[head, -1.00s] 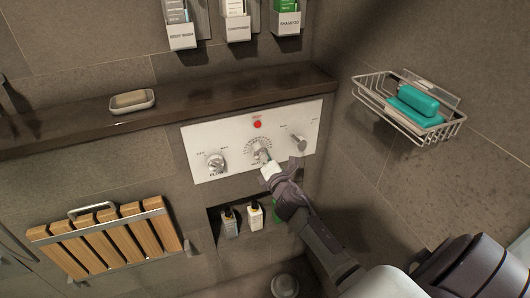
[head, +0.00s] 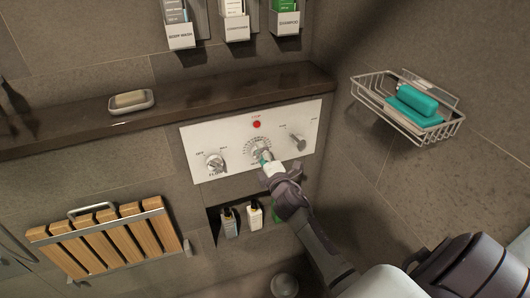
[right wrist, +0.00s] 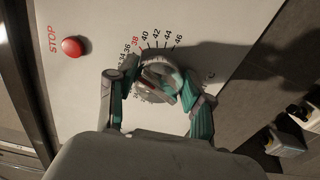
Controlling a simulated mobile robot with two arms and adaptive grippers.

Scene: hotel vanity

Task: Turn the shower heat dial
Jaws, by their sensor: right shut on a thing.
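The heat dial (head: 260,147) is a round metal knob with a printed scale, in the middle of the white control panel (head: 197,134). In the right wrist view the dial (right wrist: 157,70) shows numbers around it, from the 30s up to 46, with 38 in red. My right gripper (head: 266,157) is at the dial. In the right wrist view its teal-padded fingers (right wrist: 160,84) sit on either side of the knob, shut on it. The fingers and a shadow hide part of the dial and scale. My left gripper is not in view.
A red STOP button (head: 257,124) sits above the dial. Another knob (head: 215,163) is at the left and a lever (head: 297,141) at the right. A dark ledge (head: 200,97) runs above the panel. A wire basket (head: 440,132) hangs on the right wall. Bottles (head: 254,213) stand in a niche below.

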